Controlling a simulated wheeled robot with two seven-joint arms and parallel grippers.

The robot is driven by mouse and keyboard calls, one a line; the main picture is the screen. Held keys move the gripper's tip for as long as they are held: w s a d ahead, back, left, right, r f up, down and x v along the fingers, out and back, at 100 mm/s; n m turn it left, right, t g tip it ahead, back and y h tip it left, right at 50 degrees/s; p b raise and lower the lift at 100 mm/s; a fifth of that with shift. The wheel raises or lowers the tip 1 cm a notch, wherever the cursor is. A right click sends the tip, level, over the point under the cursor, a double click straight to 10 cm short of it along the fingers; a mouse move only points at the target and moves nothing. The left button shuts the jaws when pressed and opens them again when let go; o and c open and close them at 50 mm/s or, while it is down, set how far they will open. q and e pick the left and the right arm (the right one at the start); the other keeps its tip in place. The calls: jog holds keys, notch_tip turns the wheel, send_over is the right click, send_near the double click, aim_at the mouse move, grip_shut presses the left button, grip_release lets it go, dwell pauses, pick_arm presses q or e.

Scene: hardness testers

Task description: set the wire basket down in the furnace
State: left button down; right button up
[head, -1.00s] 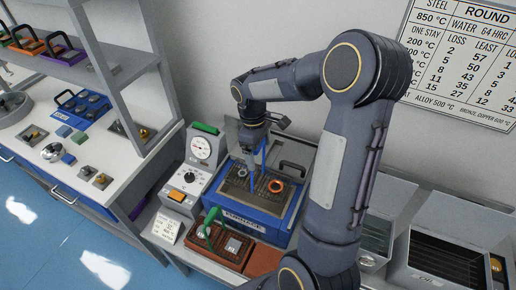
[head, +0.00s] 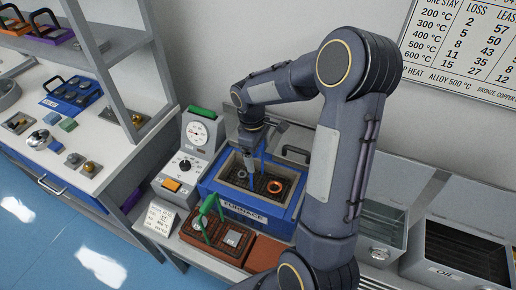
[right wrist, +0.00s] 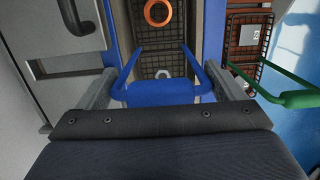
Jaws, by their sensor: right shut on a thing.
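The wire basket (head: 250,181) is dark mesh with a blue handle and holds an orange ring and a small metal piece. It is inside the open chamber of the blue furnace (head: 245,213), with the pale walls showing around it. My right gripper (head: 252,150) is above the furnace, shut on the blue handle. In the right wrist view the handle (right wrist: 160,92) spans between my fingers, and the basket mesh (right wrist: 157,35) shows beyond. I cannot tell whether the basket's underside touches the floor. My left gripper is not in view.
A second basket with a green handle (head: 207,205) stands in front of the furnace, near a reddish-brown block (head: 265,250). A control box with a dial (head: 187,165) is at the furnace's left. An oil tank (head: 455,250) is at the right.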

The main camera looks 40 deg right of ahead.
jog(key=shift+f+b, duration=0.35)
jog(key=shift+f, duration=1)
jog(key=o, duration=1.4)
jog(key=shift+c, duration=0.2)
jog(key=r, duration=0.7)
jog(key=shift+w+a+r+b, duration=0.2)
jog(key=shift+w+b, duration=0.1)
jog(key=shift+w, duration=0.1)
jog(key=shift+r, duration=0.25)
jog(key=shift+s+a, duration=0.1)
jog(key=s+a+r+m+t+y, duration=0.2)
jog(key=s+a+m+t, duration=0.1)
jog(key=s+a, duration=0.4)
jog(key=s+a+r+m+t+y, duration=0.2)
jog(key=s+a, duration=0.4)
jog(key=s, duration=0.5)
jog(key=shift+s+a+r+m+t, duration=0.15)
jog(key=shift+a+r+m+t, duration=0.2)
jog(key=shift+m+t, duration=0.65)
